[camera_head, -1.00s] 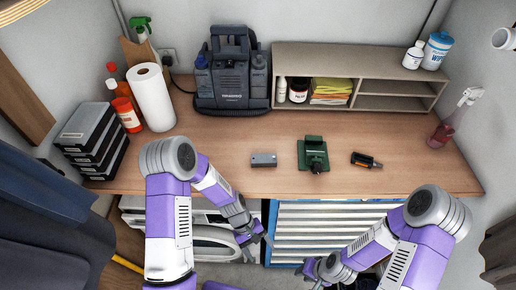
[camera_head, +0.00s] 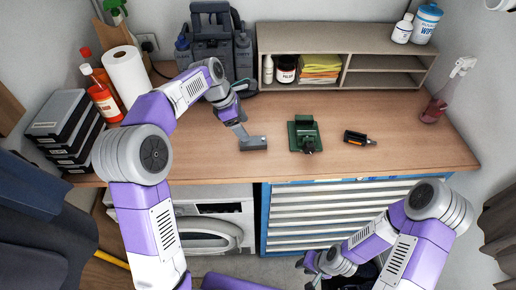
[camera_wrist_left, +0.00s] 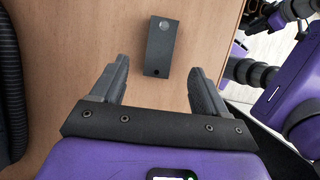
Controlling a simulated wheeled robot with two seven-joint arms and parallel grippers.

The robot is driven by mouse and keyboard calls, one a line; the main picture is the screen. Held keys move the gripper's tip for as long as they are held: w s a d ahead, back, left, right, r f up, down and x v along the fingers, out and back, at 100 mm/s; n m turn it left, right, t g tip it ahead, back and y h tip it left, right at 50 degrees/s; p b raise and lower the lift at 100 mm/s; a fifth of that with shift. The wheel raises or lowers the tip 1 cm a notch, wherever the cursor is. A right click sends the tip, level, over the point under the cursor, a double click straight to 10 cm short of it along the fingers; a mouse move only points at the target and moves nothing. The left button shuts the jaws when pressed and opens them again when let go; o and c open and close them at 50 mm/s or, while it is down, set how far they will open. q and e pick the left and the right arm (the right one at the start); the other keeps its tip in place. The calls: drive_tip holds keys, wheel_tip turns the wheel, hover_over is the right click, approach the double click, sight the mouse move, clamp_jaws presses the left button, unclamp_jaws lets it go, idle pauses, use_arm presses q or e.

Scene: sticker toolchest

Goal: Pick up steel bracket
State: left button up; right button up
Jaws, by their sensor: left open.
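The steel bracket (camera_head: 254,144) is a small dark grey block lying flat on the wooden worktop, left of the green vise. My left gripper (camera_head: 239,129) is open and empty, just above and to the left of the bracket in the head view. In the left wrist view, the bracket (camera_wrist_left: 161,46) lies ahead of the open fingers (camera_wrist_left: 159,66), its near end lined up with the gap between the fingertips. I cannot tell the exact height between them. My right gripper (camera_head: 311,271) is low in front of the drawers, far from the bracket; its jaws are too small to read.
The green vise (camera_head: 304,134) and a black-and-orange tool (camera_head: 359,138) are right of the bracket. A shelf unit (camera_head: 345,40) and dark machine (camera_head: 215,50) stand behind. Black cases (camera_head: 65,125) and bottles are at left.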

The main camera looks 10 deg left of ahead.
sight(253, 141)
use_arm(q)
drive_tip(key=x, duration=0.7)
drive_tip(key=shift+f+b, duration=0.1)
drive_tip(key=shift+b, duration=0.3)
drive_tip(key=c, duration=1.3)
